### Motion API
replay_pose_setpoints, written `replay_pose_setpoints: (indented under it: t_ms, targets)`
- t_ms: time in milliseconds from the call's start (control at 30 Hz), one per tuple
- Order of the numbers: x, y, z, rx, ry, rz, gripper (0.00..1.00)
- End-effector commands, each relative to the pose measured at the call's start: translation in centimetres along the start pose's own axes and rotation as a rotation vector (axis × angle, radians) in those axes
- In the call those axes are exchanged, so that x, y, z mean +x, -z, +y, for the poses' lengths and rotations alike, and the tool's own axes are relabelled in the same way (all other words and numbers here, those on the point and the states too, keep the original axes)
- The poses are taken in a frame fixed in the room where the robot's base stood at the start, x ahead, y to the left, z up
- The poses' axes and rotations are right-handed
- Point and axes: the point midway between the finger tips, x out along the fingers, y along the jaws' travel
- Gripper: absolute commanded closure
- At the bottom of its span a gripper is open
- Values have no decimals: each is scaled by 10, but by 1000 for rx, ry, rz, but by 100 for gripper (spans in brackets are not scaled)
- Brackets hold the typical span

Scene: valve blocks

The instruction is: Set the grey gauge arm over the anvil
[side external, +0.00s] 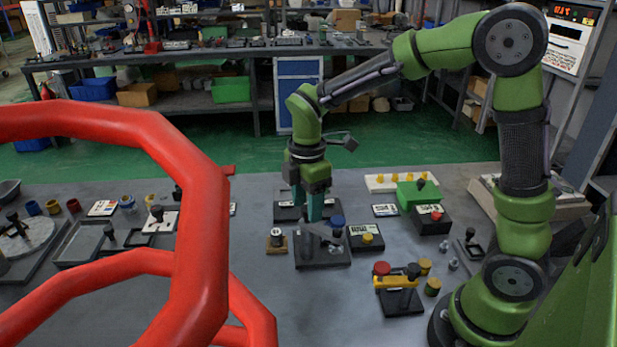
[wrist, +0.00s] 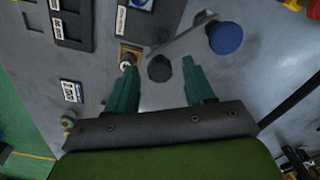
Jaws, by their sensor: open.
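The grey gauge arm (wrist: 183,38) is a flat bar in the wrist view, running from beside a blue round cap (wrist: 226,38) to a black knob (wrist: 160,68). In the side view its dark stand (side external: 322,253) is below my gripper, with the blue cap (side external: 337,221) at its right. My gripper (wrist: 158,66) is open, its green fingers on either side of the black knob in the picture; contact cannot be told. It also shows pointing down in the side view (side external: 309,212). A small wooden block with a pale, dark-topped post (side external: 277,240) stands left of the stand; I cannot tell whether this is the anvil.
A black box with a yellow button (side external: 367,238) stands close right of the stand. A yellow-barred fixture with a red knob (side external: 397,288) is at front right. A large red tubular frame (side external: 205,240) blocks the left foreground. Bare grey table lies in front of the stand.

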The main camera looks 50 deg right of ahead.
Motion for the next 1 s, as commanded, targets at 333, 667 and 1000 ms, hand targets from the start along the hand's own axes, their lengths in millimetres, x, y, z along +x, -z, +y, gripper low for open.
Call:
replay_pose_setpoints:
  t_ms: [333,667,1000]
  targets:
    - [1,0,0,0,0,0,61]
    - [0,0,0,0,0,0,100]
    - [0,0,0,-18,1,0,100]
